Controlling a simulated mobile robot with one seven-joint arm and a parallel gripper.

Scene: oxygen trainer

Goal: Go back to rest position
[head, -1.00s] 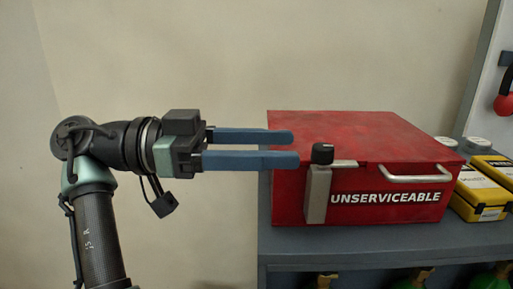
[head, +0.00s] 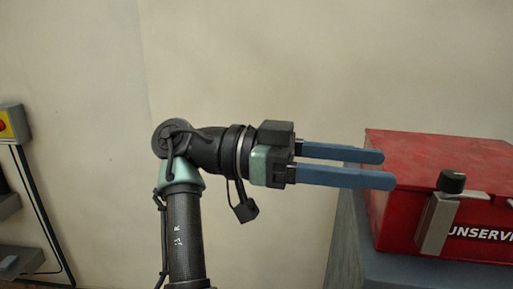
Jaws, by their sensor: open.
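My gripper (head: 388,168) is open and empty, with its two blue fingers level and pointing right. In the picture the fingertips overlap the left end of a red box (head: 440,160); I cannot tell how far apart they are in depth. My arm (head: 187,230) rises from the bottom of the view and bends right at the top.
The red box carries partly cut-off white lettering and a grey latch with a black knob (head: 452,182). It sits on a grey cabinet (head: 385,268) at the right. A yellow box with a red button (head: 6,125) is on the left wall. The wall between is bare.

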